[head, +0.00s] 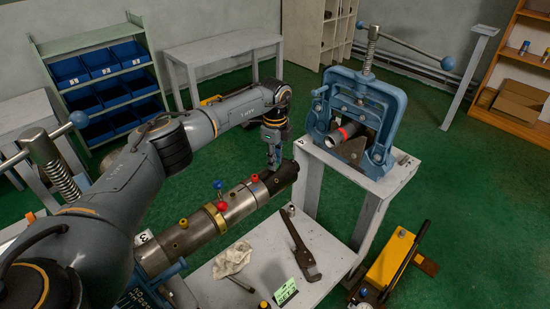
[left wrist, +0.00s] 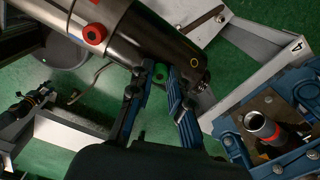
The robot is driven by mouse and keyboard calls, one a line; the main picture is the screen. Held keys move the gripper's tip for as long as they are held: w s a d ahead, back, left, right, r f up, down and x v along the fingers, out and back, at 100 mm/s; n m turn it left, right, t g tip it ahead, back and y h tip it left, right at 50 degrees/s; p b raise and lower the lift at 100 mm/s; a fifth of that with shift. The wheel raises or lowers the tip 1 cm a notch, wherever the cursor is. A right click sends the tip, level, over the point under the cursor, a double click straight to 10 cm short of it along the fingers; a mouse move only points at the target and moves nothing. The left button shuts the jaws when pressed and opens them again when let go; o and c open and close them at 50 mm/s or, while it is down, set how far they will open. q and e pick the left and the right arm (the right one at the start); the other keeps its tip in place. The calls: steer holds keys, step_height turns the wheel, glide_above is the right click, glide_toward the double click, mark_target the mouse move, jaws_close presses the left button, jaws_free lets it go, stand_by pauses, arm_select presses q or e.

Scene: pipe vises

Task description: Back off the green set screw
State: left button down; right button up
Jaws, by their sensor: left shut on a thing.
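The green set screw (left wrist: 160,73) shows in the left wrist view between my left fingertips, on the side of a thick grey steel pipe assembly (left wrist: 150,35). My left gripper (left wrist: 157,78) is shut on it; the fingers hide part of it. In the head view my left gripper (head: 273,163) points down at the dark end of the pipe assembly (head: 238,203), and the green screw is not clear there. A red knob (left wrist: 94,34) stands on the same assembly, and a blue knob (head: 217,184) and a yellow knob (head: 183,223) show in the head view. My right gripper is not in view.
A blue pipe vise (head: 385,95) on a stand at the right holds a short pipe with a red band (head: 343,133). A wrench (head: 300,245) and a rag (head: 232,260) lie on the low bench. A yellow tool (head: 391,258) stands at the lower right.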

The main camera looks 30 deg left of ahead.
arm_select(q)
steer(key=shift+s+f, duration=0.2)
steer(key=shift+f, duration=0.15)
steer(key=c, duration=1.4)
jaws_free()
steer(key=shift+o, duration=0.7)
steer(key=shift+w+r, duration=0.1)
steer(key=shift+w, duration=0.1)
steer(key=shift+r, duration=0.1)
step_height(320, 180, up, 12)
